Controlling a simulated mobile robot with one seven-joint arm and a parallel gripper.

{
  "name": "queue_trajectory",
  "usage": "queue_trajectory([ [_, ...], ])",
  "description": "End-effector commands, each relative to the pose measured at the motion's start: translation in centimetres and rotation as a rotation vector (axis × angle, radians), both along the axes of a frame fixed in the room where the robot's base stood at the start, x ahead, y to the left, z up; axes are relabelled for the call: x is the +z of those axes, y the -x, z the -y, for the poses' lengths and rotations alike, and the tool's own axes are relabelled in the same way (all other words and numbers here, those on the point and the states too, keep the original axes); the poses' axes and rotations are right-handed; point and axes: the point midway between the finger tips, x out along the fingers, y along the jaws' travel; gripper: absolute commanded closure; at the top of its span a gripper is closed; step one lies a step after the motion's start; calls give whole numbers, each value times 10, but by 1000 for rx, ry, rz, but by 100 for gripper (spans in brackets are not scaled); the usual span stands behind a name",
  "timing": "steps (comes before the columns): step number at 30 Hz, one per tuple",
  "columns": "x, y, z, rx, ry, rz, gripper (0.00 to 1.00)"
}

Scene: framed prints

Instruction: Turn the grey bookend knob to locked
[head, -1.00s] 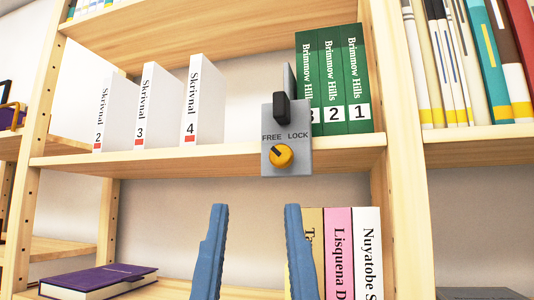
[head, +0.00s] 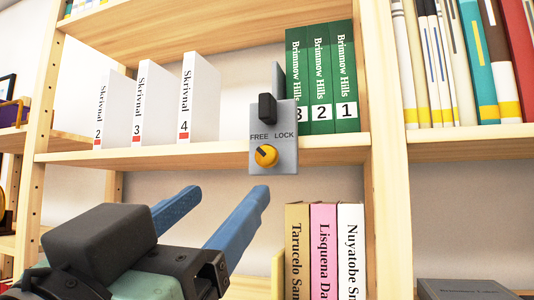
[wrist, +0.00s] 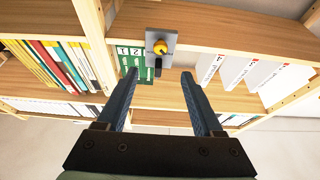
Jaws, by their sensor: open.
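The grey bookend (head: 287,140) hangs over the front edge of the middle shelf, with a black block on its upper part and the words FREE and LOCK on its plate. Its round yellow knob (head: 266,156) has a dark pointer mark aimed up and left, toward FREE. The knob also shows in the wrist view (wrist: 160,47), where the picture is upside down. My gripper (head: 222,198) is open and empty, below and left of the knob in the head view, its blue fingers apart from it. In the wrist view my gripper (wrist: 160,75) points toward the bookend.
Green Brimmow Hills books (head: 320,80) stand right beside the bookend. White Skrivnal books (head: 200,97) stand to its left, with a bare gap between. Several upright books (head: 324,250) stand on the lower shelf, right of my gripper.

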Motion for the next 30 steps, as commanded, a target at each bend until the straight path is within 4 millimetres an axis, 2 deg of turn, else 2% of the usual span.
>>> queue_trajectory([
  [5, 9, -15, 6, -8, -1, -10, 32],
  [15, 37, -76, 26, -7, -3, -10, 32],
  [19, 44, -95, 32, -6, -2, -9, 32],
  [24, 49, -109, 36, -4, -3, -5, 32],
  [30, 48, -113, 37, -4, -3, -5, 32],
])
